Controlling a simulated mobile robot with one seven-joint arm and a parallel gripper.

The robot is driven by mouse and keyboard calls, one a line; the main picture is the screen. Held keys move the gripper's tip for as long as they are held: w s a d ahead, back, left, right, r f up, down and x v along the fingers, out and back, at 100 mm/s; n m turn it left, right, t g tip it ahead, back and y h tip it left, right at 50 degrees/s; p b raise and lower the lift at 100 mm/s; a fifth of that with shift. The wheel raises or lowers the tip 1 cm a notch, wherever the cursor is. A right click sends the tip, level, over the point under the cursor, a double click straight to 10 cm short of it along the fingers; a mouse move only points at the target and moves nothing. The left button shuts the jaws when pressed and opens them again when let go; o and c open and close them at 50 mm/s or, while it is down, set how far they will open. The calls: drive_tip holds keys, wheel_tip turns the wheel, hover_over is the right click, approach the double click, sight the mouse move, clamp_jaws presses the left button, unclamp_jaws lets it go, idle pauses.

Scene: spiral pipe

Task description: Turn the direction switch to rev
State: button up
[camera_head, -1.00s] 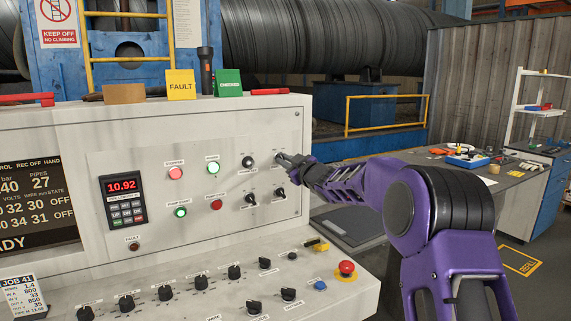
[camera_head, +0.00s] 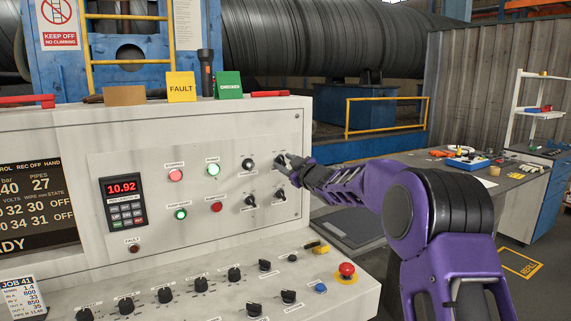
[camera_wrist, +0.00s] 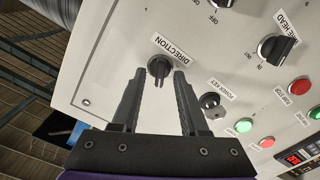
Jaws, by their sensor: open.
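The direction switch (camera_wrist: 159,68) is a black rotary knob under the DIRECTION label (camera_wrist: 170,48) on the pale panel. In the wrist view its pointer bar runs nearly along my fingers; its position marks are too hidden to read. In the head view the switch (camera_head: 279,160) is the upper right knob, partly covered by my gripper. My gripper (camera_wrist: 157,74) is open and empty. Its fingertips are on either side of the switch's lower part, close to the panel; I cannot tell whether they touch the knob.
The power key switch (camera_wrist: 209,100) is just right of the right finger in the wrist view. A larger black knob (camera_wrist: 279,46) and lit buttons lie further right. In the head view a sloped desk with several knobs and a red emergency button (camera_head: 347,269) is below.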

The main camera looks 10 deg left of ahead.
drive_tip(key=v, duration=1.7)
drive_tip(key=shift+d, duration=0.2)
drive_tip(key=shift+s, duration=0.15)
